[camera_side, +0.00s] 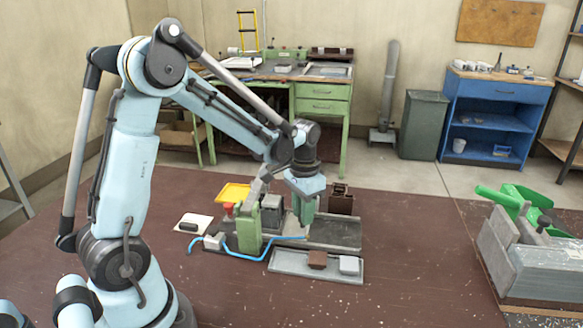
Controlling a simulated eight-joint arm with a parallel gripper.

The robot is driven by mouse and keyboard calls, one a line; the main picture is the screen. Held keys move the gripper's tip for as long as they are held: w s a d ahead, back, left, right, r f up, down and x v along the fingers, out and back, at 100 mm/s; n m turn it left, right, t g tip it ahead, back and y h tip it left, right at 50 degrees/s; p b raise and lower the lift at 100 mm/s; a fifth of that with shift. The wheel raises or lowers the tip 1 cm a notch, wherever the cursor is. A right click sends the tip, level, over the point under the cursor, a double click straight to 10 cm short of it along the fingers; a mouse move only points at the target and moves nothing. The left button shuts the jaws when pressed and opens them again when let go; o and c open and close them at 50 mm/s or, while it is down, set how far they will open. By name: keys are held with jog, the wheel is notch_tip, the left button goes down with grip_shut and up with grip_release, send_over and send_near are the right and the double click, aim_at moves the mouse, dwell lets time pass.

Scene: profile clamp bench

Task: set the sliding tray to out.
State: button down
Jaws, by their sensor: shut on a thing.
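The clamp fixture stands on the brown bench top, with a green upright block (248,230) at its left and a grey bed (338,234) at its right. A shallow grey tray (287,268) lies along its front edge, holding a brown block (317,260) and a light grey block (349,265). I cannot tell for sure whether this is the sliding tray. My gripper (305,212) points down at the middle of the fixture, behind the front tray. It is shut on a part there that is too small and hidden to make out.
A blue hose (262,257) curls around the green block. A yellow tray (234,193), a red knob (228,208) and a dark brown block (341,199) stand close by. A grey machine (513,250) with green parts is at the right. The bench between is clear.

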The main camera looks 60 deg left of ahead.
jog(key=w+d, duration=0.8)
jog(key=shift+w+d, duration=0.15)
jog(key=shift+w, duration=0.05)
jog(key=c, duration=0.9)
grip_release()
jog(key=shift+r, duration=0.1)
notch_tip(320, 180, up, 12)
jog(key=shift+f, duration=0.1)
jog(key=shift+s, duration=0.1)
jog(key=s+t, duration=0.2)
jog(key=s, duration=0.3)
jog(key=s+f+t, duration=0.1)
jog(key=s+t, duration=0.1)
jog(key=s, duration=0.4)
jog(key=s+d+f+t, duration=0.1)
jog(key=s+t, duration=0.2)
jog(key=s, duration=0.3)
jog(key=shift+s, duration=0.15)
